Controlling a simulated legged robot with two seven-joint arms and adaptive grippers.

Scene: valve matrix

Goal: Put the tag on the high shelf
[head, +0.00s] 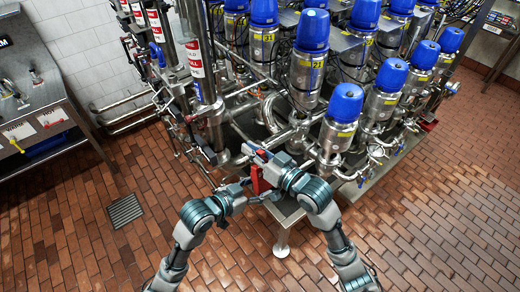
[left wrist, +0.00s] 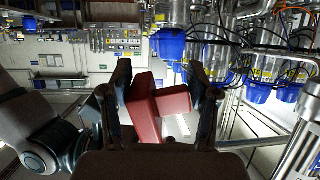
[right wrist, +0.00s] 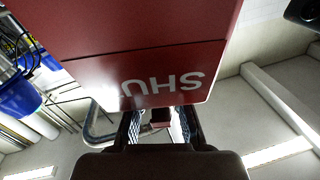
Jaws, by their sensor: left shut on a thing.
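The red tag (head: 259,181) is in front of the valve rig, between my two grippers. My left gripper (head: 243,186) is shut on it; in the left wrist view the tag (left wrist: 155,112) lies tilted between the fingers. In the right wrist view the tag (right wrist: 150,60) fills the top, very close, with upside-down pale letters, partly cut off. My right gripper (head: 262,157) is just above and beside the tag. Its fingers (right wrist: 158,125) stand apart, with a small red piece between them and gaps at its sides. I cannot make out the high shelf.
The steel valve rig (head: 300,130) with blue-capped valves (head: 345,103) stands close ahead of both grippers, with pipes near them. A bench (head: 40,115) with small tools and labels is at the far left. The brick floor (head: 100,230) is open at left and right, with a drain grate (head: 125,211).

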